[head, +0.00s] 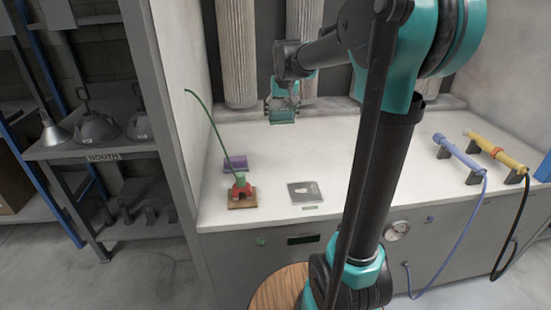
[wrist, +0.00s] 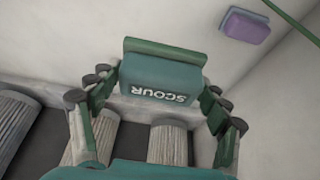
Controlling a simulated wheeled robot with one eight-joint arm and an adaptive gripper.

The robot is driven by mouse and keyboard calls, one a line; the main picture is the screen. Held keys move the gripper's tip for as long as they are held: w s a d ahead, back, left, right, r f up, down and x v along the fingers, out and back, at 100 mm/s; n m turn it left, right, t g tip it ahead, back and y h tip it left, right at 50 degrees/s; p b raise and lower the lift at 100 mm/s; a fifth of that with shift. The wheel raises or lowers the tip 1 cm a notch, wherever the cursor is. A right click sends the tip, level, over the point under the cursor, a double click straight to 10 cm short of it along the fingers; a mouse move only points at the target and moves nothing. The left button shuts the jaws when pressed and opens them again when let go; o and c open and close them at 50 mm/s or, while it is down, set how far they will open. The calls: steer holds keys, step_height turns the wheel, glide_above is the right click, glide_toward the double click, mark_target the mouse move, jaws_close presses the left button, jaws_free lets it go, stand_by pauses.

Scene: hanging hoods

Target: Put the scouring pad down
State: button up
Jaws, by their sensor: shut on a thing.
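The scouring pad (wrist: 160,80) is a dark green block with the word SCOUR on it, seen upside down in the wrist view. My gripper (wrist: 158,98) is shut on it, with one finger at each side. In the head view my gripper (head: 283,108) holds the pad (head: 283,117) toward the back of the white bench (head: 330,160). The pad seems to be above the bench top; I cannot tell whether it touches.
A purple block (head: 235,162) lies at the bench's left, behind a red-and-green item (head: 241,188) with a tall green stalk. A grey plate (head: 304,192) lies at the front. Blue (head: 457,151) and yellow (head: 496,150) tools rest at right. The bench middle is clear.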

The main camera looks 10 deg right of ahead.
mark_target(280, 163)
steer(key=shift+w+f, duration=0.15)
steer(key=shift+f, duration=0.1)
step_height(280, 163, down, 19)
steer(key=shift+f, duration=0.1)
steer(key=shift+f, duration=0.1)
stand_by(0.3)
steer(key=o, duration=1.4)
steer(key=shift+o, duration=0.2)
